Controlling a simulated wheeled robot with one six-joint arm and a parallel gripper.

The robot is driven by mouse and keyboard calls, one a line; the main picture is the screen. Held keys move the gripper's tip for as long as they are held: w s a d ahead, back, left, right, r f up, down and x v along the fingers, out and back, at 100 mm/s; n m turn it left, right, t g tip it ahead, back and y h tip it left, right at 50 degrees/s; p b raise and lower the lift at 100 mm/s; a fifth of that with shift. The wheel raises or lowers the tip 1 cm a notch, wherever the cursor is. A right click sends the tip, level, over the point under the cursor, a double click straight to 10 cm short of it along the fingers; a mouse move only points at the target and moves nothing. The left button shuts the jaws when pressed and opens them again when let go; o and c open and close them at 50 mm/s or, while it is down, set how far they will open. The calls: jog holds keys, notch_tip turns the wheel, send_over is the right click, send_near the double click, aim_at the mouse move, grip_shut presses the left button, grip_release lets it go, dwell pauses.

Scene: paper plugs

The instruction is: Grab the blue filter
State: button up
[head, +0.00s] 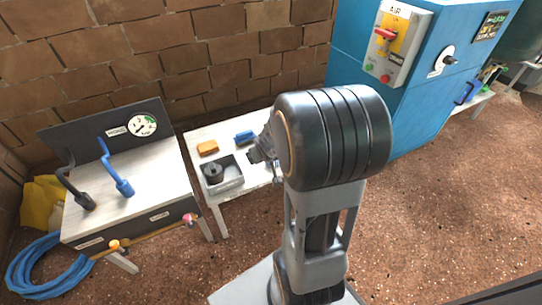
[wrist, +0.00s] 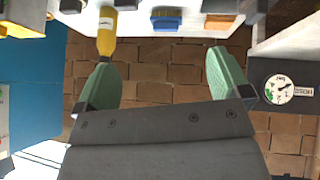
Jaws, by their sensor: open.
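The blue filter (head: 244,137) is a small block lying near the back edge of a small white table (head: 226,130). In the wrist view the blue filter (wrist: 167,20) appears at the top, beyond the fingertips and between their directions. My gripper (wrist: 160,58) is open, with two green fingers spread wide and nothing between them. It is apart from the blue filter. In the head view my arm hides most of the gripper.
An orange block (head: 207,148) lies left of the blue filter. In front is a grey tray (head: 232,187) with a black cylinder (head: 213,172). A yellow-handled object (wrist: 107,32) is by one fingertip. A bench with a gauge (head: 143,125) stands left, a blue cabinet (head: 350,65) right.

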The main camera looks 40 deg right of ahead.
jog(key=shift+o, duration=0.3)
jog(key=w+d+f+t, duration=0.1)
jog(key=d+f+t, duration=0.1)
jog(key=d+f, duration=0.3)
jog(key=shift+w+d+f, duration=0.2)
jog(key=shift+w+d, duration=0.05)
jog(key=shift+d, duration=0.45)
jog(key=s+d+f+t, duration=0.2)
jog(key=d+f+t, duration=0.2)
jog(key=f, duration=0.2)
jog(key=shift+m+y, duration=0.3)
jog(key=shift+y, duration=0.2)
jog(key=shift+r+b+x, duration=0.15)
jog(key=shift+b+x, duration=0.7)
jog(key=shift+x, duration=2.55)
jog(key=shift+r+b+x, duration=0.2)
jog(key=shift+b+x, duration=0.65)
jog(key=shift+x, duration=2.5)
jog(key=shift+w, duration=0.1)
jog(key=shift+c, duration=0.3)
jog(key=c, duration=0.9)
